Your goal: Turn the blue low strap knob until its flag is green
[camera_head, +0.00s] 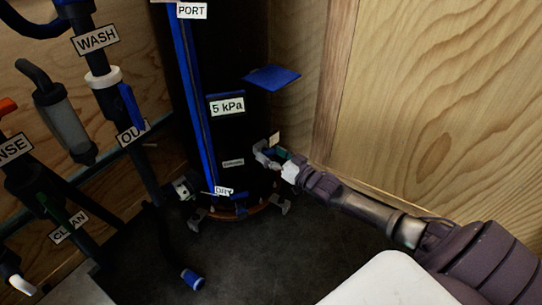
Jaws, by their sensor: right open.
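The black cylinder (225,130) stands at the centre back, with a blue vertical strip and labels on it. My right gripper (274,157) is low at the cylinder's right side, its fingers apart. A small blue and teal piece (282,154) shows between the fingers, probably the low strap knob. Its shape is mostly hidden, and I cannot tell whether the fingers touch it. A small pale tab (274,139) stands just above the gripper; I cannot tell whether it is the flag. No clearly green flag shows there. My left gripper is out of view.
A blue plate (272,77) juts from the cylinder above my right gripper. The plywood wall (440,100) is close on the right. Pipes and valves with labels such as WASH (95,39) fill the left. A blue-tipped hose end (192,279) is over the dark floor (270,265).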

